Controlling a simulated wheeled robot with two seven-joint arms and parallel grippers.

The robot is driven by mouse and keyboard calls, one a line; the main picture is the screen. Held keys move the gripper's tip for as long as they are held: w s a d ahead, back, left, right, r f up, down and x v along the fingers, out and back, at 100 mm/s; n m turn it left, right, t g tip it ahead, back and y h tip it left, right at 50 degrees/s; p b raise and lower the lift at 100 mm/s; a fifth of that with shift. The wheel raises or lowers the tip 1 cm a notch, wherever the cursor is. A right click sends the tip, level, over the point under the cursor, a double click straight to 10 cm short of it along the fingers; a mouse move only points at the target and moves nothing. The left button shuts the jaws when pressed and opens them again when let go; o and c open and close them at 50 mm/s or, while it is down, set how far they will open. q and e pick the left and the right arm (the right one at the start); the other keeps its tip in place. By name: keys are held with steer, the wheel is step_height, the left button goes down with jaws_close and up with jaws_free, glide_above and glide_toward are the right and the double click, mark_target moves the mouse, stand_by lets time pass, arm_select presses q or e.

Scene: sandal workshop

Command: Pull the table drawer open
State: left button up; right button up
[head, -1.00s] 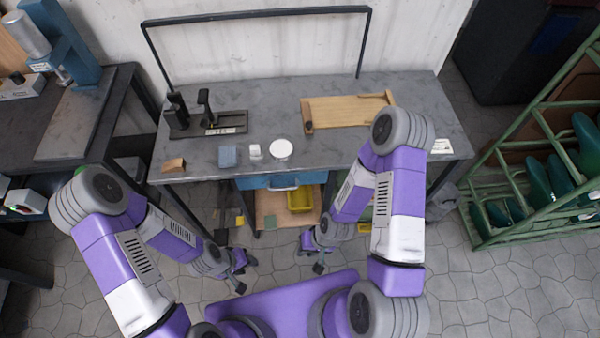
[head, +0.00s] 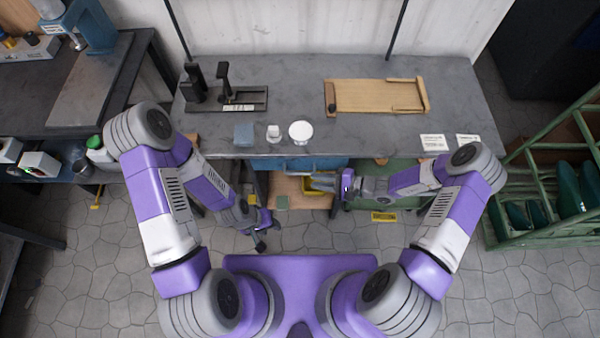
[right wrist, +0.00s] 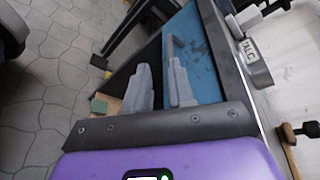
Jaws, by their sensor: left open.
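The blue drawer (head: 275,163) sits under the front edge of the grey table (head: 350,138) and looks shut. Its front also fills the upper middle of the right wrist view (right wrist: 203,75). A pale bar handle (right wrist: 176,45) runs along that front. My left gripper (head: 267,232) is open and empty, low in front of the table.
On the table are a white round dish (head: 301,132), a white cup (head: 273,133), a blue-grey block (head: 243,134) and a wooden board (head: 375,96). A green rack (head: 540,190) stands at the right.

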mark_target(300, 172)
steer(key=shift+w+a+r+t, duration=0.15)
steer(key=shift+w+t, duration=0.35)
steer(key=shift+w, duration=0.25)
steer(key=b+x, duration=0.1)
steer(key=x, duration=0.5)
steer(key=shift+w+a+b, duration=0.1)
steer(key=shift+a+b, duration=0.2)
steer(key=shift+a, duration=0.1)
jaws_close()
